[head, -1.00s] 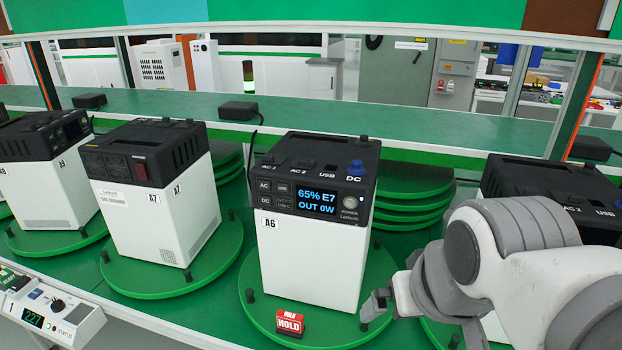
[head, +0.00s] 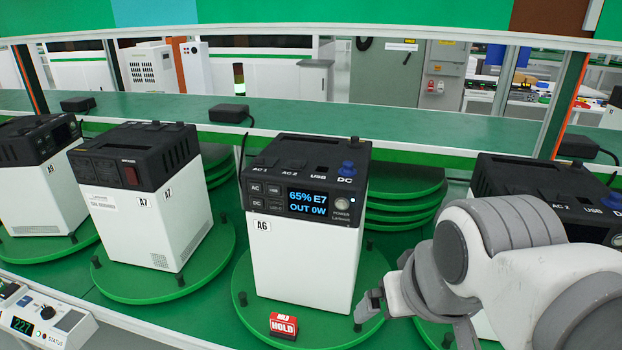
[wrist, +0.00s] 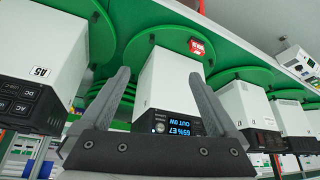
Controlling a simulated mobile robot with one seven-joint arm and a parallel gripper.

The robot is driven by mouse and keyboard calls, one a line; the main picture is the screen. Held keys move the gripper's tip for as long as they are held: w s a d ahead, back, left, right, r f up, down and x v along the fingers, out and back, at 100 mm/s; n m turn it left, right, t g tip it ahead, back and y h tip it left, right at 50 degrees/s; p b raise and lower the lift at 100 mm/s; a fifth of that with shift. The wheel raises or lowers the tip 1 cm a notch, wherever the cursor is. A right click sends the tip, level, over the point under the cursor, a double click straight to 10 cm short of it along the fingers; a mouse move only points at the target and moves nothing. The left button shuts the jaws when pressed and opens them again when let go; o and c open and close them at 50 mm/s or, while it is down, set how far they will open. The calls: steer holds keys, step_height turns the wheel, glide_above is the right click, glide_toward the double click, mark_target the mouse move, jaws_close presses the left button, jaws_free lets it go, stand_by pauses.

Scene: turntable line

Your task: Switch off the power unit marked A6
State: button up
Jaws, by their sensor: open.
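The power unit marked A6 (head: 302,262) stands upright on a round green turntable (head: 372,268). Its black top front has a lit display (head: 307,203) reading 65% E7, OUT 0W. A round power button (head: 342,204) sits right of the display, with a small light above it. A red HOLD block (head: 283,325) stands at the turntable's front. My gripper (head: 370,300) is at the unit's lower right in the head view, apart from the button. In the upside-down wrist view, my gripper (wrist: 157,76) is open and empty, with the A6 unit (wrist: 171,82) showing between and beyond its fingers.
The A7 unit (head: 150,225) stands on its own turntable to the left, with another unit (head: 35,190) beyond. A black-topped unit (head: 500,190) stands at right, partly behind my arm. A control box (head: 45,320) is at front left. Adapters (head: 229,113) lie on the rear shelf.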

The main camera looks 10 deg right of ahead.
jaws_close()
stand_by(1.5)
